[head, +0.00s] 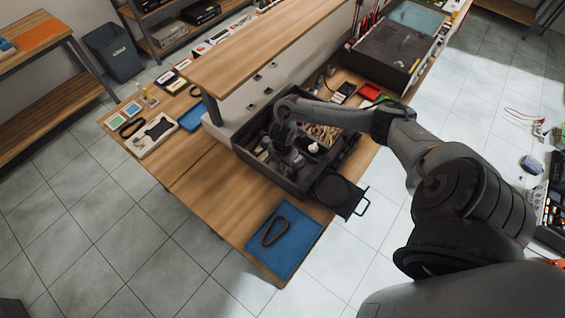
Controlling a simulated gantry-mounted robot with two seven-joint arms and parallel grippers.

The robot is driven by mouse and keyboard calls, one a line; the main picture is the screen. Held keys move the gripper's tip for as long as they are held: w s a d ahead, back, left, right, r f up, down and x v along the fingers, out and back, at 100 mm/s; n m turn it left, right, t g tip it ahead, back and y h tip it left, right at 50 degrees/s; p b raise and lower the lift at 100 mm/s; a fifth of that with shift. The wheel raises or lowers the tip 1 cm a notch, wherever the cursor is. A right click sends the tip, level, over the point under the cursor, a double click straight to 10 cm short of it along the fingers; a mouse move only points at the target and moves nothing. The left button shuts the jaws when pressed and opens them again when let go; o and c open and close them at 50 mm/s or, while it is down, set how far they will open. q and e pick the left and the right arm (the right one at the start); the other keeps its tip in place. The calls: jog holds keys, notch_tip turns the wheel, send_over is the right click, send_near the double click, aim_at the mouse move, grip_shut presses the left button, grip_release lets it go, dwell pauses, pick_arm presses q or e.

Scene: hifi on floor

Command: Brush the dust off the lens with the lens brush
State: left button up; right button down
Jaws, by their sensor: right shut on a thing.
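My right gripper (288,160) reaches down into a dark open tray (243,156) on the wooden workbench (220,190). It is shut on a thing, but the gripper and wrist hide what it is. I cannot make out the lens brush or the lens for certain. A small whitish piece (313,147) lies in the tray, right of the gripper. My left gripper is not in view.
A blue mat (285,250) with a brown loop (273,231) lies at the bench's near corner. A black round thing with a handle (334,192) is at the tray's near right. A raised shelf (250,60) runs behind. My right arm covers the right side.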

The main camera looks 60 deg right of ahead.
jog(key=shift+s+a+p, duration=0.1)
jog(key=shift+s+p, duration=0.5)
jog(key=shift+s, duration=0.2)
dwell(0.4)
jog(key=shift+w+r+p, duration=0.1)
jog(key=shift+r+p, duration=0.15)
jog(key=shift+p, duration=0.3)
dwell(0.4)
dwell(0.4)
jog(key=shift+f, duration=0.25)
dwell(0.7)
jog(key=shift+w, duration=0.15)
jog(key=shift+w+b, duration=0.55)
jog(key=shift+w, duration=0.2)
jog(key=shift+r+p, duration=0.2)
jog(key=shift+p, duration=0.15)
dwell(0.7)
jog(key=shift+s, duration=0.1)
dwell(0.5)
